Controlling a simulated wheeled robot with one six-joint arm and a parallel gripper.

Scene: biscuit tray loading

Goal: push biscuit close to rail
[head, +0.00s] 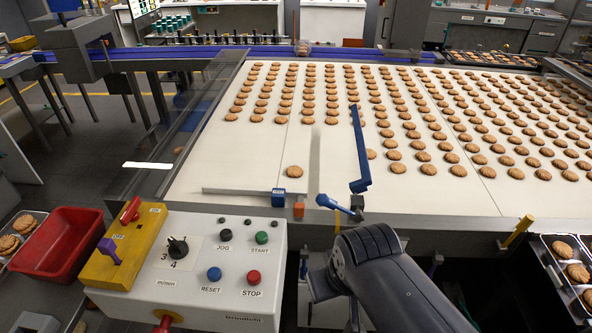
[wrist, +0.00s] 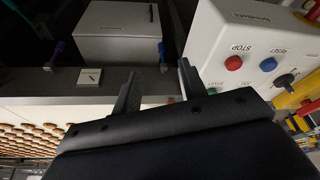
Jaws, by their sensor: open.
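A single round brown biscuit (head: 294,171) lies on the pale belt near its front edge, apart from the rows. The low grey rail (head: 240,191) runs just in front of it, with a small gap between them. In the wrist view my gripper (wrist: 158,68) has its two dark fingers spread with nothing between them. It is away from the biscuit, by the belt's front edge and the control box. In the head view my dark arm rises at bottom centre-right; its fingers are not clearly seen there. The lone biscuit is not identifiable in the wrist view.
A blue bar (head: 360,150) stands over the belt right of the biscuit. A blue block (head: 278,197) and an orange block (head: 298,210) sit at the rail's right end. The control box (head: 205,262) and red bin (head: 62,243) are at left. Bare belt surrounds the lone biscuit.

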